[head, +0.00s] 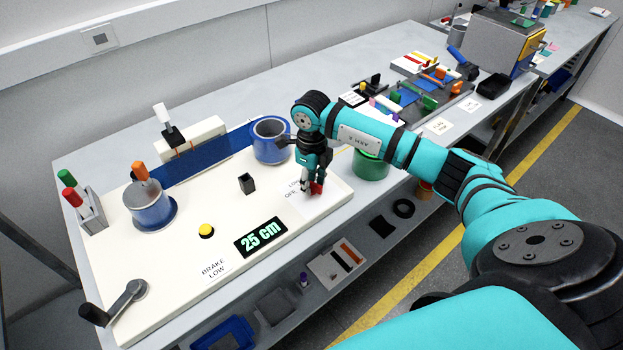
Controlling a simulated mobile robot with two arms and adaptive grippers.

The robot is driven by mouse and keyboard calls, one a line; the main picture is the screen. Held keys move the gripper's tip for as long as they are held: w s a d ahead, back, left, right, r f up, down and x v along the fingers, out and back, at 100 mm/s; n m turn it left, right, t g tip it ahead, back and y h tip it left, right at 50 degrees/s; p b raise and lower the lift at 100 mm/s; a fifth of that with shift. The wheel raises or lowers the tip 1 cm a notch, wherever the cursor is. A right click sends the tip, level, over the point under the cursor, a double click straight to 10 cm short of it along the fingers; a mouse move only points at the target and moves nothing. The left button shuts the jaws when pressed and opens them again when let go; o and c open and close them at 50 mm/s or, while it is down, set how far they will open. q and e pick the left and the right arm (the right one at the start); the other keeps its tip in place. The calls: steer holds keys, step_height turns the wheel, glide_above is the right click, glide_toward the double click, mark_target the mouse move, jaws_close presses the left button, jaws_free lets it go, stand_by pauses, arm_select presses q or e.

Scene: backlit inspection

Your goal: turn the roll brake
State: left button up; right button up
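A cream winding board (180,250) lies on the grey bench. A small red part (317,188), perhaps the brake knob, is at its right end beside a partly hidden printed label (293,191). My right gripper (312,186) points down at this red part. Its fingertips are at or very close to it, and I cannot tell whether they are closed on it. A card reading "BRAKE LOW" (214,269) lies near the front edge. A blue roll (151,207) stands at left and another roll (270,140) at right, with blue film (205,158) between them. My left gripper is not in view.
A display reading "25 cm" (261,237), a yellow button (206,231), a black post (246,184) and a crank (128,292) are on the board. A green container (370,168) stands right of the gripper, under my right arm. Trays of parts (410,95) lie further back.

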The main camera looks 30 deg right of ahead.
steer(key=shift+c, duration=0.2)
jaws_close()
stand_by(0.4)
steer(key=m+b, duration=0.1)
steer(key=m, duration=0.2)
steer(key=shift+f, duration=0.1)
steer(key=m+b, duration=0.1)
steer(key=m, duration=0.3)
steer(key=shift+m, duration=0.4)
steer(key=m, duration=0.4)
steer(key=shift+w+m, duration=0.1)
steer(key=shift+m, duration=1.9)
